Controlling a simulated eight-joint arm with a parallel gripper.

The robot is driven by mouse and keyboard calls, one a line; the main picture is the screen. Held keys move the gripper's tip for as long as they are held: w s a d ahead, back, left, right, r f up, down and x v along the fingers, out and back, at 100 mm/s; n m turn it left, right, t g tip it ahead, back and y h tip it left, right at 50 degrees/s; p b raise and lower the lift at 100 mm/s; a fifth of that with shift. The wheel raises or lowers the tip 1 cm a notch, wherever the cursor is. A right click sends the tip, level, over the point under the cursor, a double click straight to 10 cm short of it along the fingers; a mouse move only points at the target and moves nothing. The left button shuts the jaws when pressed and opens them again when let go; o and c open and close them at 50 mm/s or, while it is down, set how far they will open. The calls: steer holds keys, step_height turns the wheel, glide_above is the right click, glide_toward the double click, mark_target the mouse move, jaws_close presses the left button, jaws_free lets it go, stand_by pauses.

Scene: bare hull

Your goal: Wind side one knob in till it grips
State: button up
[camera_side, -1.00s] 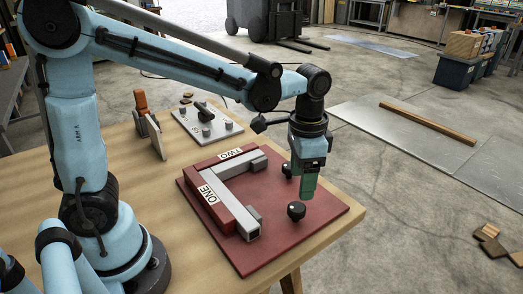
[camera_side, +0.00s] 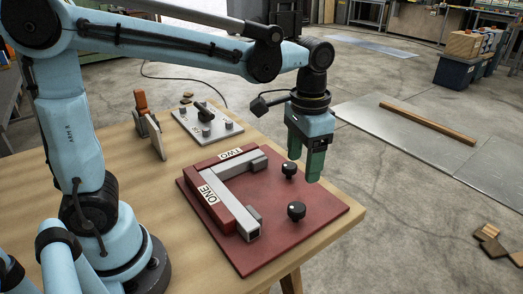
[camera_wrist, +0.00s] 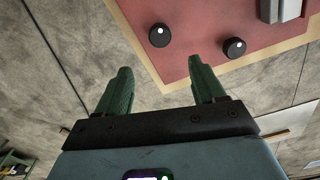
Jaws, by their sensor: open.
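A red board (camera_side: 272,247) lies on the wooden table. On it, red rails marked ONE (camera_side: 209,194) and TWO (camera_side: 236,154) meet at a corner, with grey square bars along their inner sides. Two black knobs, each with a white dot, stand on the board: a front knob (camera_side: 296,211) and a back knob (camera_side: 289,169). No label shows on either knob. Both knobs also show in the wrist view, one at left (camera_wrist: 160,36) and one at right (camera_wrist: 235,47). My gripper (camera_side: 304,168) is open, its green fingers empty and above the board's right part, apart from both knobs.
A pale plate (camera_side: 207,125) with a black handle and several grey posts lies behind the board. An orange-handled tool (camera_side: 142,108) and an upright pale panel (camera_side: 156,138) stand left of it. The table's right edge is close to the board.

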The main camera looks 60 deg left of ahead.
mark_target(297, 207)
step_height(297, 207, down, 12)
steer(key=n, duration=0.6)
steer(key=shift+s, duration=0.1)
stand_by(0.4)
steer(key=c, duration=1.1)
steer(key=shift+o, duration=0.2)
steer(key=shift+m, duration=1.3)
steer(key=o, duration=1.1)
steer(key=shift+c, duration=0.2)
